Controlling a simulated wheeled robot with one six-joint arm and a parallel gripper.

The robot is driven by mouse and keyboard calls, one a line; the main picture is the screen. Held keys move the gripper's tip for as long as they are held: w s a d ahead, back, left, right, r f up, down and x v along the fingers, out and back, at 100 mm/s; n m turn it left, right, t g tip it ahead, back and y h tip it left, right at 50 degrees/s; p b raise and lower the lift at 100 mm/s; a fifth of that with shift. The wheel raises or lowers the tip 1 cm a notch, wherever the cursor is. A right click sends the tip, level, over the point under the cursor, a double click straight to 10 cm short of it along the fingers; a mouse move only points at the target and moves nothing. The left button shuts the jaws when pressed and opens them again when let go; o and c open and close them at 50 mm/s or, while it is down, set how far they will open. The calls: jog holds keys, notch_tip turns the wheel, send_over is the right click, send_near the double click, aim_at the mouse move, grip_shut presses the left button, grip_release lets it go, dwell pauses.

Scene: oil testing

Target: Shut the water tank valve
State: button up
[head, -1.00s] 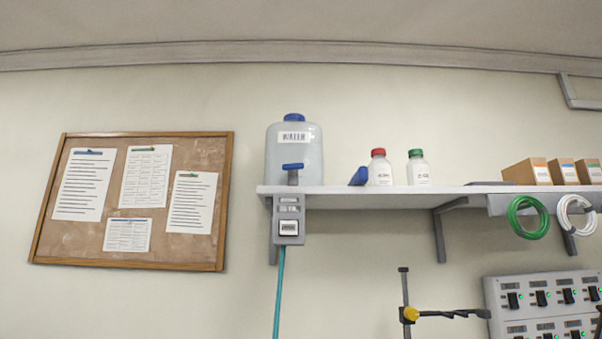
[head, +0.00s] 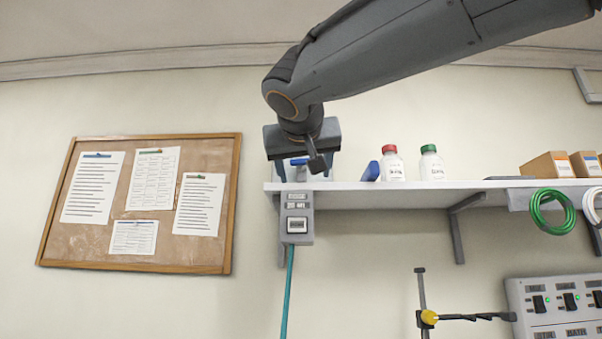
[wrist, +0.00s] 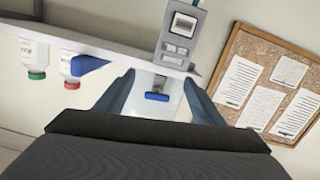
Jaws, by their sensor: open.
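The water tank stands on the shelf, and in the head view my arm hides most of it. Its pale body (wrist: 146,81) shows between my fingers in the wrist view, which is upside down. The valve's blue handle (head: 298,161) is a crosswise bar at the tank's front. It also shows in the wrist view (wrist: 157,96). My gripper (head: 303,170) is open in front of the tank, one finger on each side of the handle. In the wrist view, both fingers (wrist: 160,92) look apart from the handle.
A grey box with a display (head: 297,226) hangs below the valve at the shelf edge (head: 420,188), with a teal hose (head: 289,290) under it. A blue item (head: 370,172), a red-capped bottle (head: 393,166) and a green-capped bottle (head: 432,166) stand to the right.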

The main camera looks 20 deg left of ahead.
jog(key=t, duration=0.1)
send_near(301, 160)
jog(key=shift+y, duration=0.4)
jog(key=shift+p+x, duration=1.55)
jog(key=shift+x, duration=2.45)
jog(key=shift+d+f, duration=0.1)
jog(key=shift+d, duration=0.05)
jog(key=c, duration=1)
jog(key=shift+c, duration=0.2)
jog(key=m+b, duration=0.1)
jog(key=b, duration=0.1)
jog(key=shift+w+f+b, duration=0.1)
jog(key=shift+b, duration=0.25)
jog(key=o, duration=1)
